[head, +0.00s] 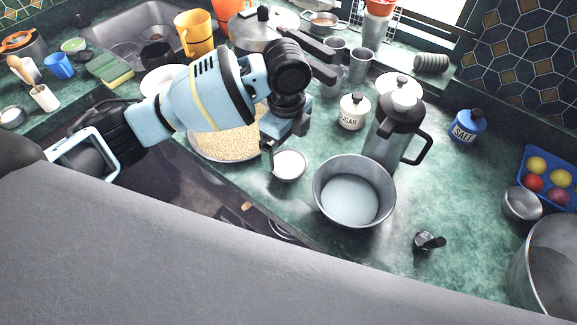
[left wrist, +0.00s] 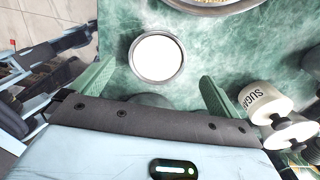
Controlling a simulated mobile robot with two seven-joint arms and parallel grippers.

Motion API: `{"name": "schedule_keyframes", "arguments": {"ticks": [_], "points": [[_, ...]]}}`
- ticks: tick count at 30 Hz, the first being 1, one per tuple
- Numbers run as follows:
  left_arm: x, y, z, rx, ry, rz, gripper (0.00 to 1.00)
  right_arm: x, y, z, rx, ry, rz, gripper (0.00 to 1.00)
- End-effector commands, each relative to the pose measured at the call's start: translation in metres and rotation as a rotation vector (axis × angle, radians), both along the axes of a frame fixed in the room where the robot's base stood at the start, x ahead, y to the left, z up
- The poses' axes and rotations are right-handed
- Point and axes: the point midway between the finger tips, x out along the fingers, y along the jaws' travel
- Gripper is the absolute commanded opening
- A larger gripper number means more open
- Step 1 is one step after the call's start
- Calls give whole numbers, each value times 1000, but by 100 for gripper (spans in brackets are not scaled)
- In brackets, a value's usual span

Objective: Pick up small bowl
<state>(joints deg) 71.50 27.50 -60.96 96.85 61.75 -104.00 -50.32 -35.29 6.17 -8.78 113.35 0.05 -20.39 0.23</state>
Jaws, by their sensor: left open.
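The small bowl (head: 289,166) is round with a thin metallic rim and a white inside or filling. It stands upright on the green counter, between the tray of grain and a grey pot. In the left wrist view the small bowl (left wrist: 157,57) lies just ahead of the fingertips. My left gripper (head: 282,143) points down just above and beside the bowl. In the left wrist view my left gripper (left wrist: 158,76) has its two green fingers spread wide with nothing between them. The bowl appears apart from both fingers. My right gripper is not in view.
A grey pot (head: 354,196) stands close right of the bowl. The grain tray (head: 213,158) is at its left. A sugar jar (head: 353,112) and a coffee pot (head: 391,135) stand behind. A small metal bowl (head: 521,204) is far right. The counter's front edge is near.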

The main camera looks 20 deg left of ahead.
Motion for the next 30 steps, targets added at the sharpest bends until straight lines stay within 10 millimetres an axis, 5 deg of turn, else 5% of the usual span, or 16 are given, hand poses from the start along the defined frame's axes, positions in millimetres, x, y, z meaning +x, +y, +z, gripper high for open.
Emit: {"name": "schedule_keyframes", "arguments": {"ticks": [12, 21, 30], "points": [[-5, -4, -48, 2, 2, 0, 100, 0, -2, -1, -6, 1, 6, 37], [-5, -4, -50, 1, -1, 0, 99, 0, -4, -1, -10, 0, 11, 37], [-5, -4, -50, 1, -1, 0, 59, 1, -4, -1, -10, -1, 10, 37]]}}
